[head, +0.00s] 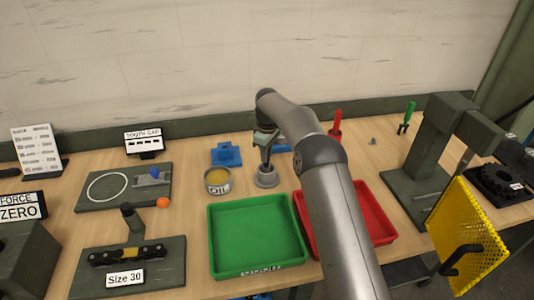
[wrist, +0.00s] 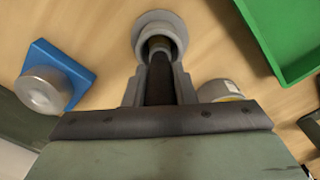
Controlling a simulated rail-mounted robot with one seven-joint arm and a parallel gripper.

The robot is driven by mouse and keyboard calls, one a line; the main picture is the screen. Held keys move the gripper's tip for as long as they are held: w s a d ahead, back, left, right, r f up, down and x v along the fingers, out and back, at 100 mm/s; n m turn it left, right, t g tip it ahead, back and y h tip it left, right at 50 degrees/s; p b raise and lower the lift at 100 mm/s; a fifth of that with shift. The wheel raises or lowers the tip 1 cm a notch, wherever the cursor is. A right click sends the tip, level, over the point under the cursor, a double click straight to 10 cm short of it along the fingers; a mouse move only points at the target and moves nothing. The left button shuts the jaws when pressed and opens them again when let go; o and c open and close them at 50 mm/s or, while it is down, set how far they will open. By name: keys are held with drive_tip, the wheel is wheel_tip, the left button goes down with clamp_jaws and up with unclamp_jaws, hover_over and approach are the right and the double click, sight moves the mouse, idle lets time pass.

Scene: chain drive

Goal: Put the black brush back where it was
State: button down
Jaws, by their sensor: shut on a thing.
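My gripper (head: 265,146) is shut on the black brush (wrist: 159,80), just above the round grey holder (head: 266,178). In the wrist view the brush runs from between the fingers toward the holder (wrist: 178,27). Its brass-coloured band and lower end line up with the holder's opening. I cannot tell how deep the brush sits in the holder or whether it touches the bottom. In the head view the brush is mostly hidden by my gripper.
The oil can (head: 217,184) stands close left of the holder. A blue block (head: 226,155) is behind it; the wrist view shows a metal cylinder (wrist: 45,92) on this block. A green tray (head: 255,235) and a red tray (head: 372,215) lie in front.

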drive_tip(key=shift+f, duration=0.35)
drive_tip(key=c, duration=1.2)
unclamp_jaws()
